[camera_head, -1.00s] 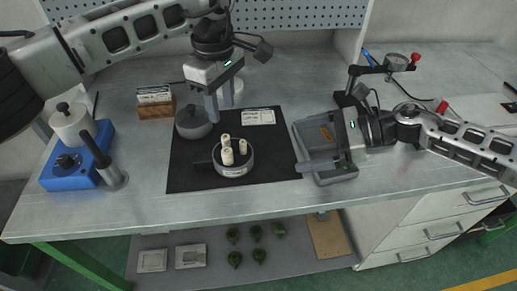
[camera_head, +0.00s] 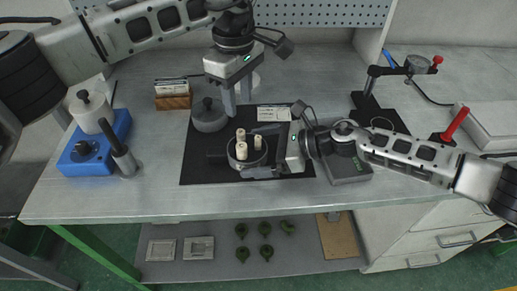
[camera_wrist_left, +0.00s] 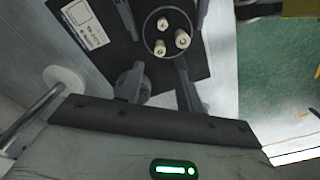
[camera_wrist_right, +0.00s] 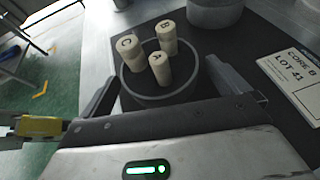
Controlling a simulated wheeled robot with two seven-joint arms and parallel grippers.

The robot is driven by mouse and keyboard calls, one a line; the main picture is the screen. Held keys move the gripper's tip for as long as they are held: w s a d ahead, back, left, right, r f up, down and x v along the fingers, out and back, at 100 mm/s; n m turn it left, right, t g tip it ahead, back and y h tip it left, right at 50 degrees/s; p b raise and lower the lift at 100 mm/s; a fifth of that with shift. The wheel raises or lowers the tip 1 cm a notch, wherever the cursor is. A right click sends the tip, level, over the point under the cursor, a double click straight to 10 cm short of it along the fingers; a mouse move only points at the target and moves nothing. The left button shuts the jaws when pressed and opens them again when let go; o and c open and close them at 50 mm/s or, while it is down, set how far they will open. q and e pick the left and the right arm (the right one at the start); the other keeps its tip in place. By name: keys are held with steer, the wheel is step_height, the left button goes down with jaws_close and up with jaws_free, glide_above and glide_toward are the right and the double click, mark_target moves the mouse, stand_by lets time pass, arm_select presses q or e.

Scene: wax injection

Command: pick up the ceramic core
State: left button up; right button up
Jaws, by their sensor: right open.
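Three cream cylindrical ceramic cores stand upright in a round grey dish (camera_head: 247,168) on a black mat. The right wrist view shows their letters: core C (camera_wrist_right: 128,49) at left, core B (camera_wrist_right: 166,36) behind, core A (camera_wrist_right: 159,68) nearest. My right gripper (camera_head: 258,151) comes in from the right, open, with its fingers on either side of the dish's near part and core A between them. It holds nothing. My left gripper (camera_head: 238,103) is open and empty, pointing down behind the dish beside a grey lidded pot (camera_head: 209,117). The left wrist view also shows the dish (camera_wrist_left: 146,35).
A card reading "CORE B LOT 41" (camera_wrist_right: 293,68) lies on the mat (camera_head: 200,173). A grey box (camera_head: 350,170) lies under my right arm. The front left bench is clear.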

steer(key=c, duration=1.2)
arm_select(q)
steer(key=shift+c, duration=0.8)
arm_select(e)
steer(key=c, duration=0.3)
arm_select(q)
steer(key=s+r+m+t, duration=0.2)
steer(key=s+m+t, duration=0.25)
steer(key=m, duration=0.55)
glide_toward(241, 132)
steer(key=x, duration=0.3)
steer(key=shift+s+a+f, duration=0.1)
steer(key=shift+s+f, duration=0.1)
steer(key=shift+s, duration=0.05)
steer(key=shift+w+x, duration=0.15)
steer(key=shift+x, duration=1.35)
steer(key=shift+w+x, duration=0.15)
steer(key=shift+x, duration=1.35)
